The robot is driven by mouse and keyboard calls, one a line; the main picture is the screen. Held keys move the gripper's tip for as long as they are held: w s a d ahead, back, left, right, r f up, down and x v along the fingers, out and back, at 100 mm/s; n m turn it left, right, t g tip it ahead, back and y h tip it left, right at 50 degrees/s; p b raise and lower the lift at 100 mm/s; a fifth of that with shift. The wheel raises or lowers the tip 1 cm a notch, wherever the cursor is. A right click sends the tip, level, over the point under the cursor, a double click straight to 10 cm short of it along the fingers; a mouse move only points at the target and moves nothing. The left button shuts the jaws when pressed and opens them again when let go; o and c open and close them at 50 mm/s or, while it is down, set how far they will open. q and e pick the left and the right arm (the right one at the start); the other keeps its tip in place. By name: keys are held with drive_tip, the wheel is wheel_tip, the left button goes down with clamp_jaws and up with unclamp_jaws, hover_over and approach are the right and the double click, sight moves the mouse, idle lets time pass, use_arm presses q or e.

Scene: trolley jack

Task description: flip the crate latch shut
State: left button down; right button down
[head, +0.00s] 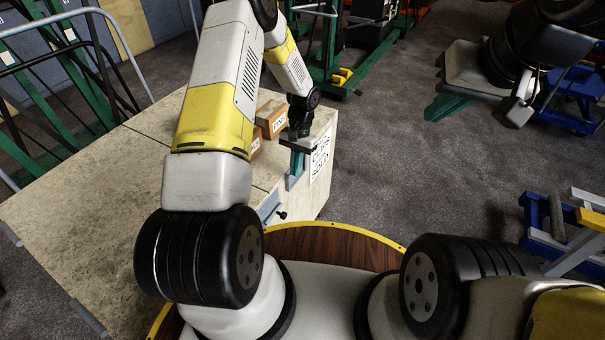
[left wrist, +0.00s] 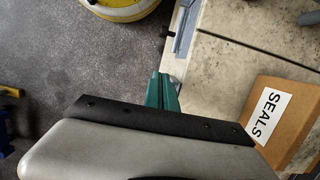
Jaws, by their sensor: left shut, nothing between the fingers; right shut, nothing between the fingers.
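The crate (head: 95,200) is a large pale plywood box at the left of the head view. A grey metal latch strip (head: 270,206) with a black knob (head: 282,215) is at its near right edge. The strip (left wrist: 186,28) and knob (left wrist: 165,32) also show at the top of the left wrist view. My left gripper (head: 296,178) has teal fingers, shut and empty, pointing down by the crate's right edge. Its fingertips (left wrist: 163,76) appear just short of the latch; contact cannot be told. My right gripper (head: 438,112) is shut and empty, well off to the right.
Cardboard boxes (head: 270,118) sit on the crate beside my left gripper; one labelled SEALS (left wrist: 275,125) is close in the left wrist view. A blue and yellow stand (head: 560,232) is at the right. Grey floor (head: 390,160) between is clear.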

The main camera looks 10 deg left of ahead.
use_arm(q)
drive_tip(key=shift+d+f, duration=0.2)
drive_tip(key=shift+f, duration=0.4)
drive_tip(key=shift+d+f, duration=0.15)
drive_tip(key=shift+f, duration=0.4)
drive_tip(key=s+a+f, duration=0.2)
drive_tip(key=s+f, duration=0.4)
drive_tip(key=f, duration=0.3)
drive_tip(key=shift+a+f, duration=0.15)
drive_tip(key=shift+f, duration=0.15)
